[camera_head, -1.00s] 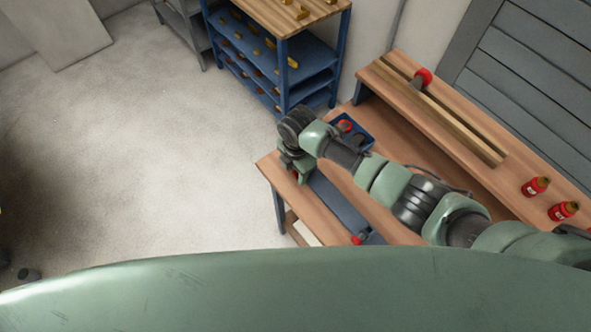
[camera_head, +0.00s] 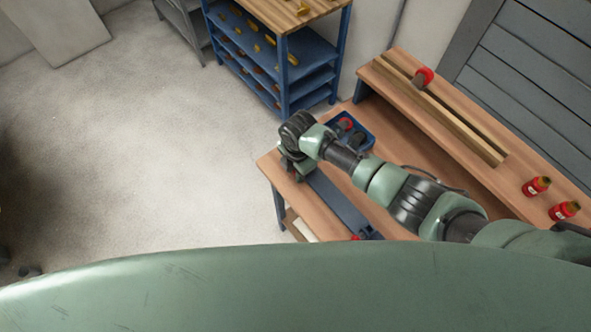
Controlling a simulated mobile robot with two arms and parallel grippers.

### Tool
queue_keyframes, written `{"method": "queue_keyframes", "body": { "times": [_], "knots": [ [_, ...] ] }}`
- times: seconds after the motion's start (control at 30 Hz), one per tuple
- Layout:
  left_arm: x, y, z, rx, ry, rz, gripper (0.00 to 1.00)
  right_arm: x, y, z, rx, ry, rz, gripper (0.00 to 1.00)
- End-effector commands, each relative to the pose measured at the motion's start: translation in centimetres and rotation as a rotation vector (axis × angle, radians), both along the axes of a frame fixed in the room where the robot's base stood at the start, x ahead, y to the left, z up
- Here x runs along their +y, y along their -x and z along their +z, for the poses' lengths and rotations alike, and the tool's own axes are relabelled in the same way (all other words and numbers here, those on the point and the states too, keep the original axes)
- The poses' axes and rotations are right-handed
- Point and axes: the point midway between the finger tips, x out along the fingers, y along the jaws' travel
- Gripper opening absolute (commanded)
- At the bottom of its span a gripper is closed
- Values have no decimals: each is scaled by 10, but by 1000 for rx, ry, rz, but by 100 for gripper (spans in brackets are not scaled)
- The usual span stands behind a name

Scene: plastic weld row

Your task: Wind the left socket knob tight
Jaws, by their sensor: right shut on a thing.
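A long blue-grey fixture (camera_head: 338,203) lies on the wooden bench. My right gripper (camera_head: 297,174) points down at the fixture's far left end and is shut there. The left socket knob is hidden beneath the gripper and wrist, so its seating cannot be seen. A red knob (camera_head: 355,237) shows at the fixture's near right end, partly cut off by a green part of my own body in the foreground. My left gripper is not in view.
A blue bin (camera_head: 368,133) with red and dark pieces stands behind my right wrist. Red bottles (camera_head: 537,186) and a red-handled tool (camera_head: 423,77) sit on the raised wooden shelf (camera_head: 460,104). A blue rack (camera_head: 283,75) stands at the back.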

Motion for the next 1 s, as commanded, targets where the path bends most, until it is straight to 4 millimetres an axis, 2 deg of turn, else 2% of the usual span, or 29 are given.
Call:
{"method": "queue_keyframes", "body": {
  "times": [0.4,0.7,1.0],
  "knots": [
    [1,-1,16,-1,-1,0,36,-6,5,-1,-194,-138,0,0],
    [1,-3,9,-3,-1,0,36,-7,7,-5,-366,-263,1,0],
    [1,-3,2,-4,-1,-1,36,-8,8,-5,-466,-335,-1,0]
  ]
}}
